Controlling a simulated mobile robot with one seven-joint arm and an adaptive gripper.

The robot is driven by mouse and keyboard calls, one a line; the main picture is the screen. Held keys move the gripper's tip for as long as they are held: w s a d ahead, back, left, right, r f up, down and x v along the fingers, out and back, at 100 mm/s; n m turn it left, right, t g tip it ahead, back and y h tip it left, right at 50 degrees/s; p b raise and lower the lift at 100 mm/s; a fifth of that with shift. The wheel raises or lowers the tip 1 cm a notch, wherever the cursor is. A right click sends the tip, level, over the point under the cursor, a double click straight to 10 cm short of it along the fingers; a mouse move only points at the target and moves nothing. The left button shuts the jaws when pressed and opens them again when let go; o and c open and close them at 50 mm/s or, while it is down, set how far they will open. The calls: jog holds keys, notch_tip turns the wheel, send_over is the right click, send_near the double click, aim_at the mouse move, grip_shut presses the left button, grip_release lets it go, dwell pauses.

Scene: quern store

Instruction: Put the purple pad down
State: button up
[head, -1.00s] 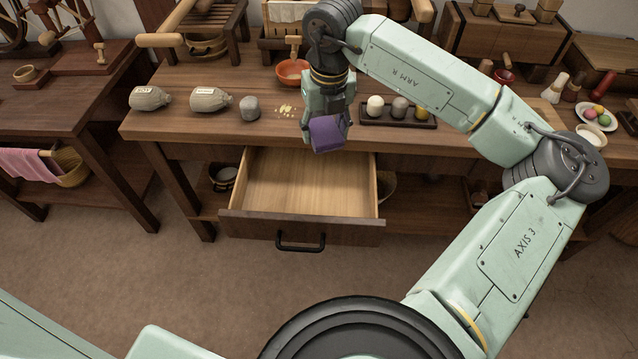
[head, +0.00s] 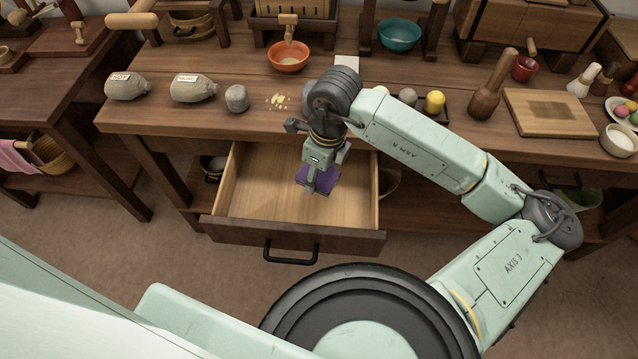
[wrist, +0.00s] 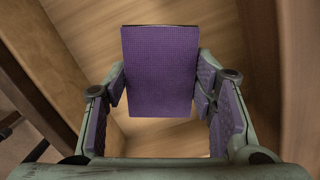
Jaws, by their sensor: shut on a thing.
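The purple pad (wrist: 160,72) is a flat, textured rectangle held between the fingers in the wrist view. In the head view, part of the purple pad (head: 327,178) shows below my gripper (head: 316,184); my gripper hides the rest. My gripper, which also shows in the wrist view (wrist: 160,100), is shut on the pad and points down inside the open drawer (head: 255,205). Light wood of the drawer shows around the pad. I cannot tell whether the pad touches the drawer floor.
The drawer's walls stand close around my gripper, with bare floor to its left. On the bench above are two labelled sacks (head: 193,88), a grey stone (head: 237,98), an orange bowl (head: 288,57) and a wooden board (head: 550,113).

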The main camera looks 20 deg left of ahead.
aim_at(325, 176)
notch_tip(325, 176, down, 6)
jog(key=shift+r, duration=0.1)
jog(key=shift+f, duration=0.35)
jog(key=o, duration=1)
jog(key=shift+r, duration=0.1)
jog(key=shift+r+p, duration=0.3)
jog(key=shift+r, duration=0.15)
jog(key=r, duration=0.3)
jog(key=d+r+b, duration=0.1)
jog(key=r, duration=0.7)
jog(key=shift+d+r, duration=0.2)
jog(key=shift+r, duration=0.05)
